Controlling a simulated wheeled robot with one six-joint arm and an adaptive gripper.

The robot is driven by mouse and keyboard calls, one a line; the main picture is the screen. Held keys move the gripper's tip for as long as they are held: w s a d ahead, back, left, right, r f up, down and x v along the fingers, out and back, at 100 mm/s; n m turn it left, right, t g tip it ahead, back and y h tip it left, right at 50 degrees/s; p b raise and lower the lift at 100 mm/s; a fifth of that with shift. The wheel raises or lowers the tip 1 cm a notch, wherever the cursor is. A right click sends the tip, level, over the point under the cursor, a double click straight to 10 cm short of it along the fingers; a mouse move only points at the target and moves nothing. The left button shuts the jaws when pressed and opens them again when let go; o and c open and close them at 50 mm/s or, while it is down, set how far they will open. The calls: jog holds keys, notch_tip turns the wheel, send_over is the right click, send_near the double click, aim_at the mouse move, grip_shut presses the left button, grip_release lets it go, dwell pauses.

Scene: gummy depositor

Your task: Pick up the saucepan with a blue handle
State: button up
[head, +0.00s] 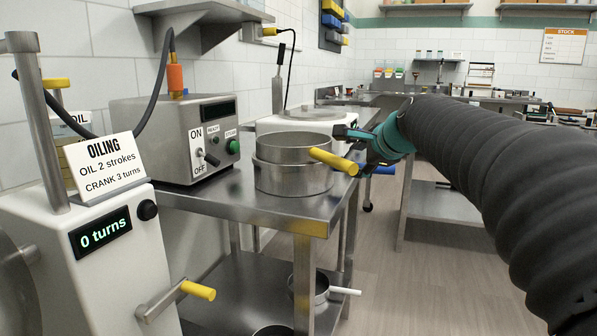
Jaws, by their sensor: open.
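Two steel pans stand stacked at the right end of the steel table. The upper saucepan (285,152) has a yellow handle (334,161) pointing right, toward me. The lower pan (285,180) sits under it. A blue handle (380,170) shows to the right, past the table edge and just below my gripper; it seems to belong to the lower pan, but the join is hidden. My gripper (343,133), with a teal body, is open, empty and pointing left, just right of the upper pan's rim and above the blue handle. Contact cannot be told.
A control box (175,138) with a switch stands left of the pans. A white machine (100,262) with a yellow-handled crank is at front left. A white-handled pan (318,289) is on the lower shelf (240,290). Floor right of the table is clear.

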jog(key=x, duration=0.4)
jog(key=shift+w+f, duration=0.15)
jog(key=shift+f, duration=0.25)
jog(key=shift+d, duration=0.1)
grip_shut()
jog(key=shift+r, duration=0.15)
